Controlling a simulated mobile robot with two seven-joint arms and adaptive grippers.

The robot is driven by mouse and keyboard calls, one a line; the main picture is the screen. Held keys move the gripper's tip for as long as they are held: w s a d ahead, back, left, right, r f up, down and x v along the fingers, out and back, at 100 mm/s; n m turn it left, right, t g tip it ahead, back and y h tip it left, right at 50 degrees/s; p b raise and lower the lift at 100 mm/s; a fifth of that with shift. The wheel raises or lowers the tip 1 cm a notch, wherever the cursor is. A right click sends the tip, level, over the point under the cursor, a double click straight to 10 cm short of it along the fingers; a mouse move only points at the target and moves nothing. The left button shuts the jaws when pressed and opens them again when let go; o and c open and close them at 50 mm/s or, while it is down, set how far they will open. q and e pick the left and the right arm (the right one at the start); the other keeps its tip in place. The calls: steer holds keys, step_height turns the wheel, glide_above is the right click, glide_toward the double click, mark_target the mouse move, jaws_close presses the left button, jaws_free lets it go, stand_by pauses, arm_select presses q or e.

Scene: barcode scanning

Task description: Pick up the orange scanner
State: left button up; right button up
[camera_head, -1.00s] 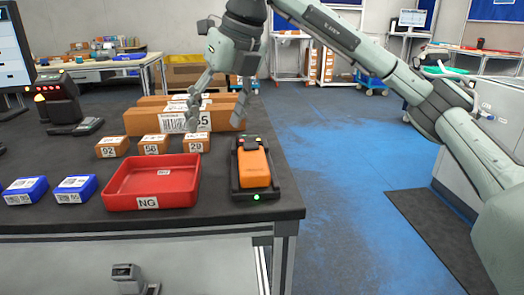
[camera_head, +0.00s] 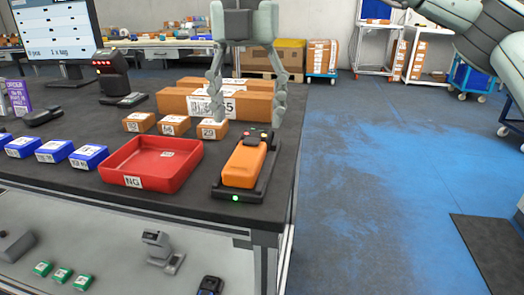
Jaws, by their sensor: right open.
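The orange scanner (camera_head: 244,164) lies in a black cradle (camera_head: 240,196) near the right front edge of the dark table. A green light shows on the front of the cradle. My right gripper (camera_head: 248,119) is open and empty, its two fingers pointing down and spread wide. In the picture its fingertips appear just above the scanner's far end, in front of the long brown boxes. I see no contact with the scanner. My left gripper is not in view.
A red tray (camera_head: 118,176) marked NG stands left of the cradle. Small brown boxes (camera_head: 174,125), blue boxes (camera_head: 88,156) and long brown boxes (camera_head: 250,106) lie around it. Another device (camera_head: 113,72) stands farther back.

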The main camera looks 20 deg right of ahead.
mark_target(246, 154)
steer(key=shift+f, duration=0.45)
steer(key=f, duration=0.7)
steer(key=shift+s+a+p, duration=0.1)
steer(key=shift+a+p, duration=0.2)
steer(key=shift+p, duration=0.1)
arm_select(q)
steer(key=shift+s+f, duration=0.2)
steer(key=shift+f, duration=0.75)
arm_select(e)
steer(key=shift+r, duration=0.1)
steer(key=shift+c, duration=0.6)
steer(key=c, duration=1.2)
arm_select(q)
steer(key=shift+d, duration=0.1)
arm_select(e)
steer(key=shift+c, duration=0.6)
steer(key=shift+r, duration=0.1)
